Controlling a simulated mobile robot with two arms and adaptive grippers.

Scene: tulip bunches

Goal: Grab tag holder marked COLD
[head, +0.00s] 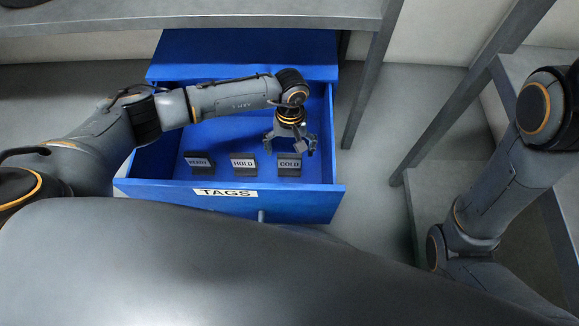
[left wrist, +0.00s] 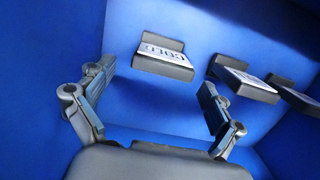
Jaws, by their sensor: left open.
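The COLD tag holder (head: 289,164) is a small dark holder with a pale label. It stands in the open blue drawer, at the right of the row of tag holders. My left gripper (head: 291,146) is in the drawer just behind and above it, fingers spread and empty. In the left wrist view the COLD holder (left wrist: 163,58) lies ahead, between the lines of the two open fingers (left wrist: 155,95), apart from both. The HOLD holder (head: 243,164) stands left of it; it also shows in the left wrist view (left wrist: 245,83). My right gripper is not in view.
A third tag holder (head: 199,163) stands at the left of the row; its label is hard to read. The drawer's blue front (head: 300,200) bears a TAGS label. Blue walls close in the drawer. A grey table leg (head: 368,85) stands to its right.

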